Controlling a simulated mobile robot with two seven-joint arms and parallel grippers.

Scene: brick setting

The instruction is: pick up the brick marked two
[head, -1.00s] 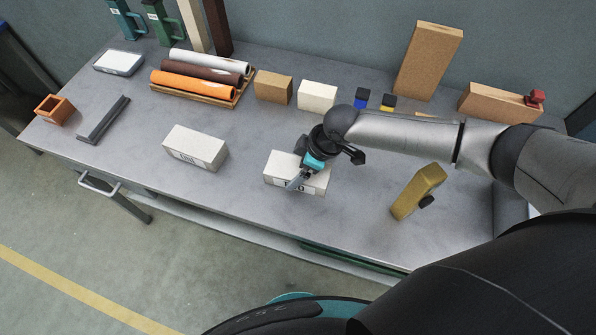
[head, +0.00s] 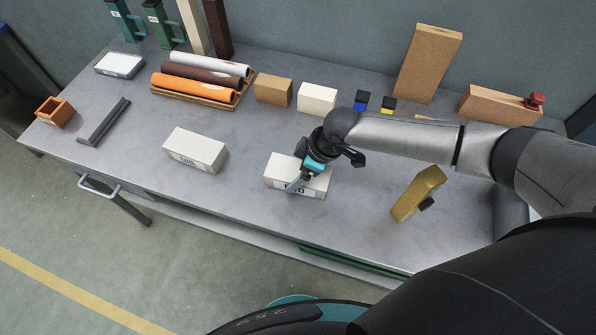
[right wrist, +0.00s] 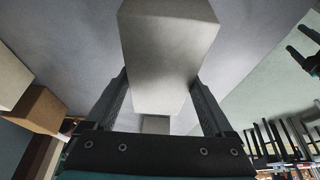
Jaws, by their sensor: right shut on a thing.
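A white brick (head: 282,166) is near the front middle of the table. The dark label on its front face is partly covered by my finger; its visible end letters fit "Two". My right gripper (head: 300,180) is shut on this brick from above. In the right wrist view the brick (right wrist: 165,50) fills the space between the two fingers (right wrist: 163,108). I cannot tell whether its underside touches the table. Another white brick (head: 200,146) lies to its left, with a front label too small to read surely. My left gripper is not in view.
Behind are a tan block (head: 273,88), a white block (head: 317,98) and rolls on a wooden tray (head: 238,100). The grey table (head: 245,190) is clear around the two white bricks.

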